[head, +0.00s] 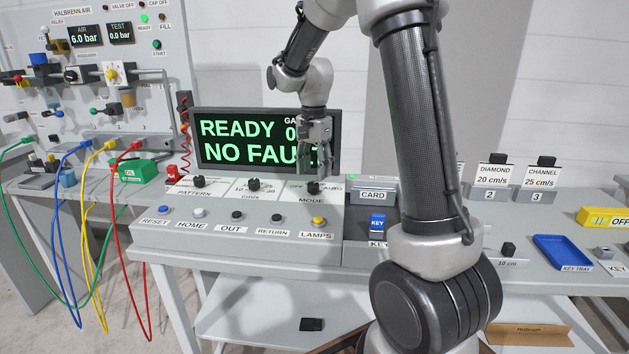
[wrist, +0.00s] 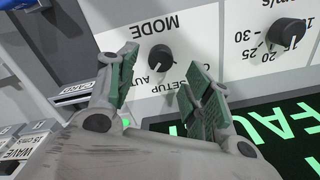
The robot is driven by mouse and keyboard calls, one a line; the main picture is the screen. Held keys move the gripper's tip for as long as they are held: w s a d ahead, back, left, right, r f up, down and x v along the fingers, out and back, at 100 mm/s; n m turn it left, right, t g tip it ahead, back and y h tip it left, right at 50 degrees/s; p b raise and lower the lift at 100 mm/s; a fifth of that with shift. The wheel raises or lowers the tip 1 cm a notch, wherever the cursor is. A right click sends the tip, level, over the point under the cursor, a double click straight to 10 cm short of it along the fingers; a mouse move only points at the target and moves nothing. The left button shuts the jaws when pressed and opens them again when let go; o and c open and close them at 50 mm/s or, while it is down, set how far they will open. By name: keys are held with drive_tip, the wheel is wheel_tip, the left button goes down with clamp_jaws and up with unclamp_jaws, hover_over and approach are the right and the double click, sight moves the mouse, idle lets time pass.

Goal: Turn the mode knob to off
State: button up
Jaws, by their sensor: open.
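The mode knob (head: 313,187) is a small black knob on the sloped grey console, above the MODE label, with OFF and AUTO printed behind it. In the wrist view the mode knob (wrist: 161,58) appears upside down, with MODE, SETUP and AUTO lettering around it. A light mark on it seems to face the AUTO lettering, but I cannot be sure. My gripper (head: 315,160) is above the knob, pointing down. In the wrist view my gripper (wrist: 158,75) is open, its green-padded fingers apart on either side of the knob's line. I see no contact. The OFF lettering is hidden there.
The display (head: 265,140) reading READY and NO FAULT stands right behind the knob. A speed knob (head: 254,184) and the pattern knob (head: 198,181) are to the left. Several push buttons line the front, including a yellow LAMPS button (head: 319,221). A card slot (head: 373,195) is at right.

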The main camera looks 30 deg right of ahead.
sight(314, 183)
drive_tip(key=shift+f, duration=2)
drive_tip(key=c, duration=1)
